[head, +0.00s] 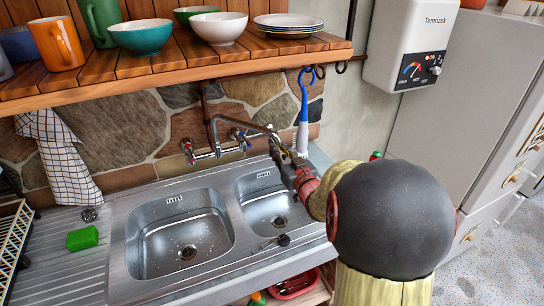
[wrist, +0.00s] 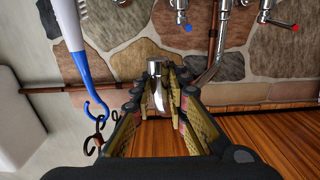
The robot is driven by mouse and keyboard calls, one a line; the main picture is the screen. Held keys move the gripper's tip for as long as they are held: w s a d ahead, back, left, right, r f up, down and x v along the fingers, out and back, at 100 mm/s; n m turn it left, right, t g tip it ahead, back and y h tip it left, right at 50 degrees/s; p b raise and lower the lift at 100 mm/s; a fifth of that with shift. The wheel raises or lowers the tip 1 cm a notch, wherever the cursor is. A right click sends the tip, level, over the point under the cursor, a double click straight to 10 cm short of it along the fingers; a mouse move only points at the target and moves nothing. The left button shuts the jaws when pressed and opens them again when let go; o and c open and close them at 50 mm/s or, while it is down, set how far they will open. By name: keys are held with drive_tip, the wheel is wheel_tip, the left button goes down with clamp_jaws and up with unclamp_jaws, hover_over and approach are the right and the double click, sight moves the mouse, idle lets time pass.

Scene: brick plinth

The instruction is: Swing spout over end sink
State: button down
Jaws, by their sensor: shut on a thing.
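My gripper (head: 282,148) is shut on the spout's end, above the back of that sink. In the wrist view the shiny spout tip (wrist: 158,92) sits between the fingers of my gripper (wrist: 160,85). The larger left sink (head: 150,245) has nothing above it. My arm hides part of the counter to the right.
A wooden shelf (head: 130,75) with bowls and mugs overhangs the back. A blue and white brush (head: 303,115) hangs from a hook close to my gripper. The tap (head: 190,152) is on the stone wall. A green sponge (head: 82,238) lies on the drainboard.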

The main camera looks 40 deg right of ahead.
drive_tip(key=shift+w+d+f+n+y, duration=0.1)
drive_tip(key=shift+w+d+n+y, duration=0.1)
drive_tip(key=shift+d+y, duration=0.25)
drive_tip(key=shift+w+d+n+y, duration=0.1)
drive_tip(key=shift+d+n+y, duration=0.15)
drive_tip(key=shift+d, duration=0.35)
drive_tip(key=c, duration=1.8)
unclamp_jaws()
drive_tip(key=shift+o, duration=0.2)
drive_tip(key=v, duration=1.2)
drive_tip(key=shift+f, duration=0.15)
